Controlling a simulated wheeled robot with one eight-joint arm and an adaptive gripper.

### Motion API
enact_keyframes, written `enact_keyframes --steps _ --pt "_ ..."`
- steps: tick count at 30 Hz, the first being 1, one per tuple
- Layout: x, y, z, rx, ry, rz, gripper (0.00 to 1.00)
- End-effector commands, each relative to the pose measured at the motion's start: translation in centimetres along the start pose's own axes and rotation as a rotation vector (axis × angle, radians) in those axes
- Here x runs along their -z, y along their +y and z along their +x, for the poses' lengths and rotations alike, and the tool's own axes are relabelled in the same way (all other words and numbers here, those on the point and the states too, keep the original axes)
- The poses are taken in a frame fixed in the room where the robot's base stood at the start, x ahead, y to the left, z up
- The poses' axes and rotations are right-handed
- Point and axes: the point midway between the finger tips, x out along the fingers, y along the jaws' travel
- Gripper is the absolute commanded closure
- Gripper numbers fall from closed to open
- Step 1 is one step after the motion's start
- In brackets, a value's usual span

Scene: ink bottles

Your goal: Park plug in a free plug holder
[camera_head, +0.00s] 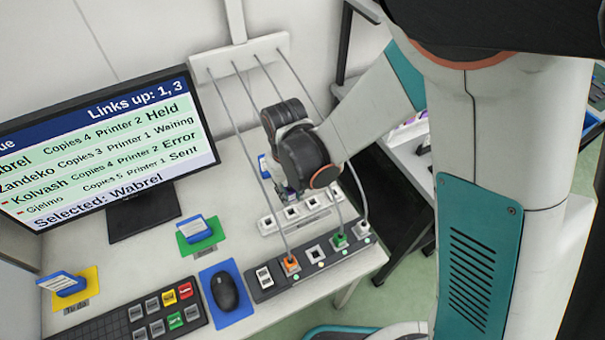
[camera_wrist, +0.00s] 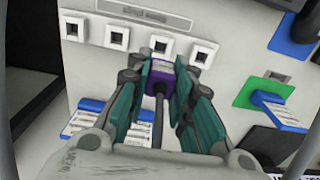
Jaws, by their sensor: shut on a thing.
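My gripper (camera_wrist: 160,75) is shut on a purple plug (camera_wrist: 159,82), with its dark cable trailing toward the camera. In the wrist view, the white holder strip (camera_wrist: 92,13) has several square plug holders; the visible ones look empty. The plug is just in front of one holder (camera_wrist: 160,46), which is partly hidden by my gripper and plug. I cannot tell whether the plug touches the strip. In the head view, my gripper (camera_head: 291,190) is above the back of the holder strip (camera_head: 266,228), and the plug is hidden by the arm.
A dark socket strip (camera_head: 327,267) in front holds an orange plug (camera_head: 291,265) and a green plug (camera_head: 340,241), with an empty socket (camera_head: 316,253) between. Cables run from a white wall rail (camera_head: 240,55). A monitor (camera_head: 110,140), mouse (camera_head: 225,292) and keypad (camera_head: 150,312) stand left.

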Motion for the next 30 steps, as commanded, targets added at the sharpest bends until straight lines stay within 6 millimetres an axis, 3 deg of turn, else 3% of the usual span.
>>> enact_keyframes --steps 8,22,30 --pt "0.0 -0.1 1.2 0.000 0.000 -0.002 0.98" --pt "0.0 -0.1 5.2 0.000 0.000 -0.001 0.98" --pt "0.0 -0.1 5.6 0.000 0.000 -0.001 0.98"
